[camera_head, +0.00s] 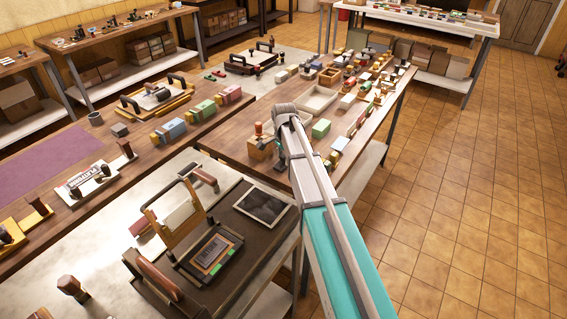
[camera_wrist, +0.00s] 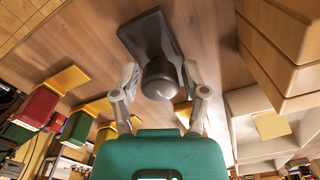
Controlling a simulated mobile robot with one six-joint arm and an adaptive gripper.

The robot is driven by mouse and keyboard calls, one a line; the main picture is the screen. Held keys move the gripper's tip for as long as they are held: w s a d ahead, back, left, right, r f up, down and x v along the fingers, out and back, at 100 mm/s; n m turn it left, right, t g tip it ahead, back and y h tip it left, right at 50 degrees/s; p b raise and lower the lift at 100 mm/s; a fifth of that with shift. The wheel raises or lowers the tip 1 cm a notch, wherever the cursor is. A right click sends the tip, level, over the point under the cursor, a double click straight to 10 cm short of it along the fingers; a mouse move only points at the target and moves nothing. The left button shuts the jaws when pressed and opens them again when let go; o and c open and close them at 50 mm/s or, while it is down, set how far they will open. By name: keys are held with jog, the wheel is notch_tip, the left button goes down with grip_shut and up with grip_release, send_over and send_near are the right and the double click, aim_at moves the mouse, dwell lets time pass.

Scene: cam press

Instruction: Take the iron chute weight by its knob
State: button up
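The iron chute weight (camera_wrist: 148,32) shows in the wrist view as a dark grey flat block on the brown wooden tabletop, with a round dark knob (camera_wrist: 160,80) pointing toward the camera. My gripper (camera_wrist: 161,75) has its two grey fingers spread, one on each side of the knob. The knob sits between the fingers; a small gap shows at least on the left, and I cannot tell whether the right finger touches. In the head view my arm hides the weight and the fingertips.
In the wrist view, a wooden box (camera_wrist: 275,55) stands close on the right, with a pale tray (camera_wrist: 242,110) below it. Yellow, red and green pieces lie on the left.

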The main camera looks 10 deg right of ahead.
grip_shut()
jog(key=shift+r, duration=0.1)
notch_tip(320, 180, up, 3)
jog(key=p, duration=0.3)
jog(key=s+d+r+p, duration=0.3)
jog(key=s+r+p, duration=0.6)
jog(key=s, duration=0.4)
jog(key=shift+s+r+p, duration=0.3)
jog(key=shift+r+p, duration=0.1)
jog(key=shift+p, duration=0.1)
jog(key=shift+d+f, duration=0.1)
jog(key=shift+f, duration=0.05)
